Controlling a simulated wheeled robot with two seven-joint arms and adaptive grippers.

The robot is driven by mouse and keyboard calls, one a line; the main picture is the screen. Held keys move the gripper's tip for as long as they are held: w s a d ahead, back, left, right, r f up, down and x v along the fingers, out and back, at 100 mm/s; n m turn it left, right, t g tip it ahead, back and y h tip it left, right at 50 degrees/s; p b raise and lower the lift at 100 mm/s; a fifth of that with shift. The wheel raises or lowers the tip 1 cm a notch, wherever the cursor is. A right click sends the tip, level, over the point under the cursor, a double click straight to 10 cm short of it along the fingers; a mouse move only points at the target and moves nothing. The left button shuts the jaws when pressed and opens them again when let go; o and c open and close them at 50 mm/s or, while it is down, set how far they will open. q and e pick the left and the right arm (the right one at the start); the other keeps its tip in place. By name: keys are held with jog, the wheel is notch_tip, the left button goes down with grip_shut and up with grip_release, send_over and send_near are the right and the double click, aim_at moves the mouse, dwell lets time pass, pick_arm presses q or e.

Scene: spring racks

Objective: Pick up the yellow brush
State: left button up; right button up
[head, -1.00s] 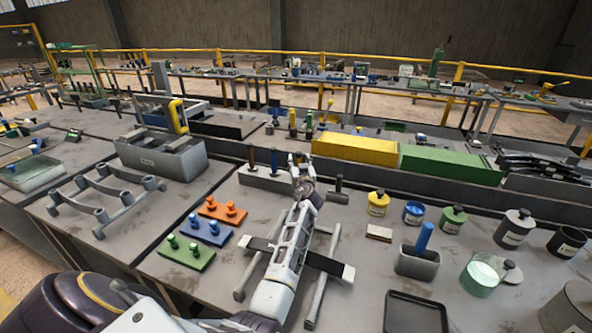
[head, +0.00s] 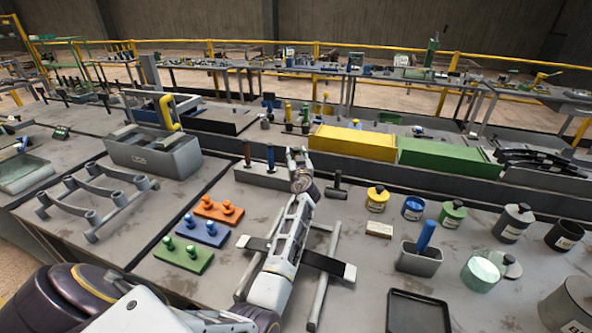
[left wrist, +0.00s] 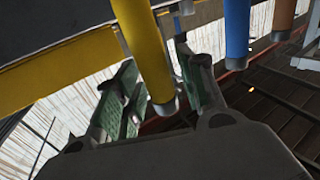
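The yellow brush (left wrist: 145,45) shows in the left wrist view as a thick yellow handle with a grey end. My left gripper (left wrist: 157,62) is open, with one finger on each side of this handle. I cannot tell whether either finger touches it. In the head view my left forearm and wrist reach over the table to a grey rack (head: 262,177), hiding the yellow brush and the fingers. My right gripper is not in view.
A blue handle (left wrist: 237,30) and a brown handle (left wrist: 282,15) stand beside the yellow one. A black-topped tool (head: 337,182) stands right of my wrist. Several pots and a grey cup (head: 418,262) are on the right. Coloured peg plates (head: 204,230) lie left of my arm.

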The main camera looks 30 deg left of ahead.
pick_arm(q)
jog(key=c, duration=0.7)
grip_shut()
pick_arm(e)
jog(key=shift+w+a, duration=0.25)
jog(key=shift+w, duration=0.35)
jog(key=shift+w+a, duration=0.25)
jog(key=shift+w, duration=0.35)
pick_arm(q)
jog(key=shift+r, duration=0.15)
jog(key=shift+r, duration=0.7)
notch_tip(320, 180, up, 6)
jog(key=shift+r, duration=1.25)
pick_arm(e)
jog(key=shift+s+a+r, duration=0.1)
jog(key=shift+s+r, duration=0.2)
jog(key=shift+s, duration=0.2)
